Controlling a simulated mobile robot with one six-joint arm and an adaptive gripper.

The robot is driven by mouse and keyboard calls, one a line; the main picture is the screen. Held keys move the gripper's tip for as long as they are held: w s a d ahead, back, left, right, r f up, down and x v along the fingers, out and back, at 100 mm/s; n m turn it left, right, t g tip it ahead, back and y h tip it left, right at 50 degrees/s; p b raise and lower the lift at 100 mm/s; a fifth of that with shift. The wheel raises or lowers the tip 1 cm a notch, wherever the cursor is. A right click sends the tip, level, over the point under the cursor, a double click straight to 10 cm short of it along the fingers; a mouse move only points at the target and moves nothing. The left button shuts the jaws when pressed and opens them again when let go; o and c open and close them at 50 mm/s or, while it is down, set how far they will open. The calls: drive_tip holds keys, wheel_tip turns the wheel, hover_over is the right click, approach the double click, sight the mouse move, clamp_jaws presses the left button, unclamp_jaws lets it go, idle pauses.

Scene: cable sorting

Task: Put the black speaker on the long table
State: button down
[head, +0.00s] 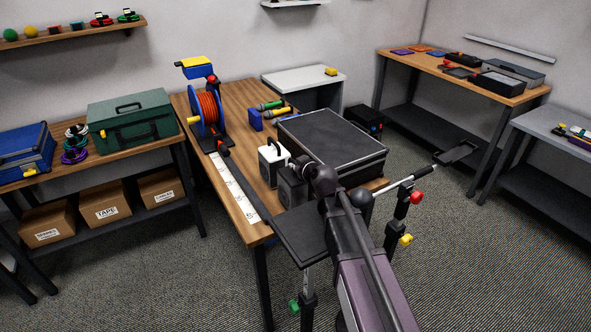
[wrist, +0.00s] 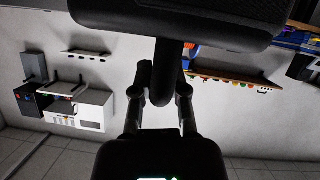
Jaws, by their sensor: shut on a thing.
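My gripper (head: 304,165) is at the near part of the long wooden table (head: 228,185), pointing down to the left. It is shut on a dark box, seemingly the black speaker (head: 292,188), at the box's upper part. My arm hides some of that box. I cannot tell whether its underside touches the tabletop. In the wrist view, the two fingers of my gripper (wrist: 161,120) reach a dark body (wrist: 160,158) with a small cyan and green light at the bottom edge.
A white box with a handle (head: 271,163) stands just left of the held box. A large black case (head: 335,140) lies close behind to the right. A cable reel (head: 207,110) stands at the far left of the table. A dark flat panel (head: 302,238) is at the near end.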

drive_tip(key=shift+f, duration=0.2)
idle(0.3)
drive_tip(key=c, duration=0.6)
unclamp_jaws()
drive_tip(key=shift+c, duration=0.2)
drive_tip(key=shift+r, duration=0.2)
drive_tip(key=p+v, duration=0.4)
drive_tip(key=v, duration=0.8)
drive_tip(key=shift+f, duration=0.1)
